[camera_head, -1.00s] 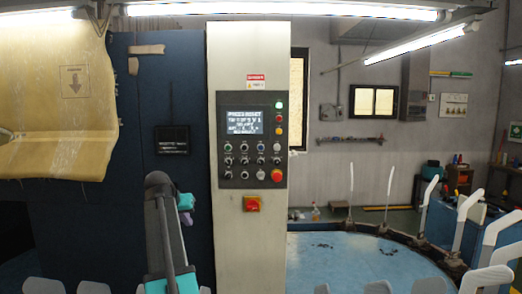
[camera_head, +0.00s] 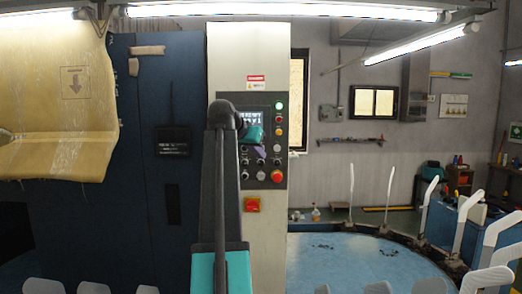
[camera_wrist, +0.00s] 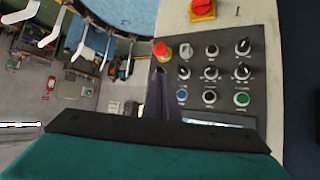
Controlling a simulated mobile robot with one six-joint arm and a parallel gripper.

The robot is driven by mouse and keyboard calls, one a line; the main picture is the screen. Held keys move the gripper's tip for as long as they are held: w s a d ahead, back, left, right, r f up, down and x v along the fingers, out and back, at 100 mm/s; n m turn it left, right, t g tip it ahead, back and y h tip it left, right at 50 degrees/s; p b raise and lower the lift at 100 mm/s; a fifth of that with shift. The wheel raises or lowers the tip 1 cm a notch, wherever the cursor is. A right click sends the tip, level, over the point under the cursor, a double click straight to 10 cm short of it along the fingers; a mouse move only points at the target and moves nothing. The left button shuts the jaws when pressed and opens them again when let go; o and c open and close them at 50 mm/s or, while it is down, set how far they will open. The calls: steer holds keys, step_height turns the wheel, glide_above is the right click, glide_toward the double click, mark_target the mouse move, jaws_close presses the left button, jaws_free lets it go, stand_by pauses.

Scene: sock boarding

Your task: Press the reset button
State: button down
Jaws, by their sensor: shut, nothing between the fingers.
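A dark control panel (camera_head: 268,187) on the pale column carries several buttons and knobs; it also fills the upper right of the wrist view (camera_wrist: 262,72). The wrist view shows a blue button (camera_wrist: 182,96), a green button (camera_wrist: 241,99) and a red mushroom button (camera_wrist: 161,51). I cannot read which is labelled reset. My gripper (camera_head: 262,153) is shut and empty in front of the panel's middle. Its dark purple fingers also show in the wrist view (camera_wrist: 161,78), beside the blue button. I cannot tell whether they touch the panel. My arm hides the panel's left part in the head view.
The lit screen (camera_head: 250,113) is partly covered by my wrist. A red and yellow switch (camera_head: 252,205) sits below the panel. A dark blue cabinet (camera_head: 160,90) stands left. A round blue table (camera_head: 350,262) with upright white sock forms (camera_head: 351,190) lies right.

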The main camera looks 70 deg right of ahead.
steer(key=shift+d, duration=0.1)
stand_by(0.3)
steer(key=w+d+b, duration=0.1)
steer(key=w+d, duration=0.2)
steer(key=d, duration=0.5)
stand_by(0.5)
steer(key=shift+w+d+b, duration=0.3)
steer(key=shift+w+d, duration=0.05)
steer(key=shift+d, duration=0.45)
stand_by(3.0)
steer(key=shift+a, duration=0.1)
stand_by(0.3)
steer(key=shift+s+a, duration=0.35)
steer(key=shift+a, duration=0.35)
steer(key=shift+s+a+p, duration=0.2)
steer(key=shift+s+a, duration=0.1)
steer(key=shift+a, duration=0.45)
steer(key=shift+s+a+p, duration=0.15)
steer(key=shift+s+a, duration=0.1)
steer(key=shift+a, duration=0.55)
steer(key=shift+s+a+p, duration=0.2)
steer(key=shift+s+a, duration=0.1)
steer(key=shift+a, duration=0.45)
